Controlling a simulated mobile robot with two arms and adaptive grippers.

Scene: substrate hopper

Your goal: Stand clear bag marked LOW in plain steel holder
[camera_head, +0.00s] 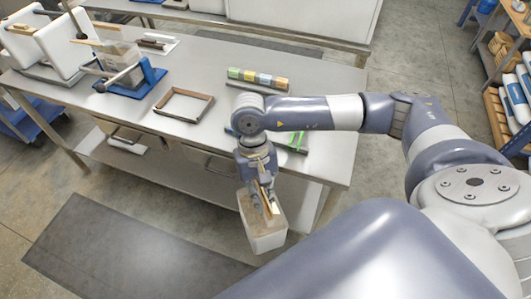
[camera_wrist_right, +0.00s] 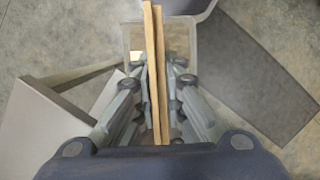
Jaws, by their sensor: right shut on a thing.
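My right gripper (camera_head: 264,190) points down in front of the steel table. It is shut on the wooden bars (camera_wrist_right: 154,75) of a clear bag (camera_head: 264,232). The bag hangs below the fingers, off the table's front edge; its pale, see-through body also shows in the wrist view (camera_wrist_right: 177,35). I cannot read any marking on it. On the table, an open rectangular frame (camera_head: 163,103) with brown and grey sides lies flat and empty. I cannot tell whether it is the plain steel holder. My left gripper is not in view.
A coloured strip (camera_head: 258,79) lies at the back. Dark and green bars (camera_head: 297,142) lie near my right wrist.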

